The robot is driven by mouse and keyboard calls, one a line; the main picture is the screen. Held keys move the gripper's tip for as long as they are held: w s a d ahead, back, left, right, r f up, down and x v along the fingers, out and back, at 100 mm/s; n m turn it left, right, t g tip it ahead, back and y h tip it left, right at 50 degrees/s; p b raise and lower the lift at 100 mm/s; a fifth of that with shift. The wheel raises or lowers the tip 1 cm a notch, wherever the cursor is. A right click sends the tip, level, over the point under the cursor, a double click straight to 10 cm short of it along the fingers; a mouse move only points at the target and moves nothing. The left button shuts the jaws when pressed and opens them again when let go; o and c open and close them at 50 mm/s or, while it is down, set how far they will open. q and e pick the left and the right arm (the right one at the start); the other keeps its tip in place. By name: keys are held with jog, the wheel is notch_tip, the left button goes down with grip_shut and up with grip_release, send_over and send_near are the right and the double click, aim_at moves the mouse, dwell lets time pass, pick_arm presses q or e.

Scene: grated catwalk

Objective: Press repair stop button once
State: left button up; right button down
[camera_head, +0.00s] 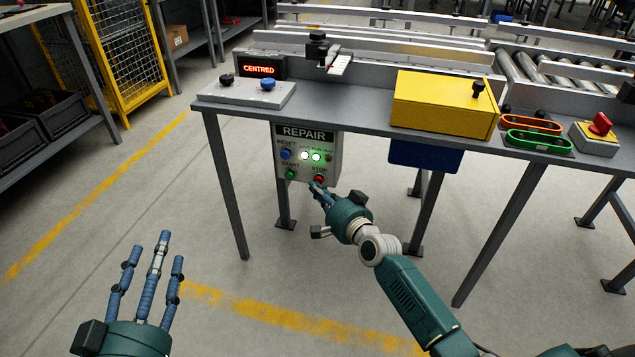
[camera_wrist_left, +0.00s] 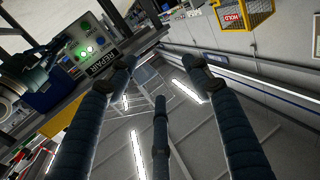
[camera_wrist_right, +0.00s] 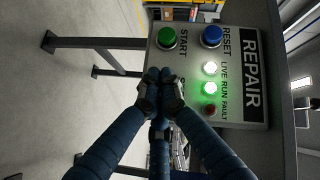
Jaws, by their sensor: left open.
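The grey REPAIR panel (camera_head: 309,153) hangs under the front edge of the table. It has a blue RESET button, a green START button (camera_head: 290,174) and a red STOP button (camera_head: 319,179). Its LIVE and RUN lamps glow; the FAULT lamp is dark. My right gripper (camera_head: 316,187) has its fingertips together at the STOP button. In the right wrist view the fingertips (camera_wrist_right: 160,82) hide this button, and I cannot tell whether they touch it. My left gripper (camera_head: 157,248) is open and empty, low at the left; the panel also shows in its wrist view (camera_wrist_left: 86,45).
The table (camera_head: 360,118) carries a grey control box (camera_head: 246,94), a lit CENTRED display (camera_head: 262,69), a yellow box (camera_head: 444,104), orange and green trays and a red-knobbed box (camera_head: 597,134). Table legs stand near my right arm.

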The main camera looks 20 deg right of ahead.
pick_arm(q)
jog(key=shift+w+r, duration=0.1)
jog(key=shift+r, duration=0.4)
jog(key=shift+s+d+r+t+h+b, duration=0.2)
jog(key=shift+r+t, duration=0.35)
jog(key=shift+r, duration=0.4)
jog(key=shift+s+d+r+t+h+b, duration=0.1)
jog(key=shift+r+t+h+b, duration=0.15)
jog(key=shift+r+t, duration=0.5)
pick_arm(e)
jog(key=shift+w+d, duration=0.4)
jog(key=shift+w, duration=0.1)
dwell(1.1)
pick_arm(q)
jog(key=shift+w+r, duration=0.1)
jog(key=shift+r, duration=0.05)
notch_tip(320, 180, down, 10)
jog(key=a+g+y+p, duration=0.1)
jog(key=g+p, duration=0.1)
jog(key=g, duration=0.3)
jog(key=shift+s+a, duration=0.3)
pick_arm(e)
jog(key=shift+s+a, duration=0.7)
jog(key=shift+s, duration=0.3)
pick_arm(q)
jog(key=shift+y, duration=0.25)
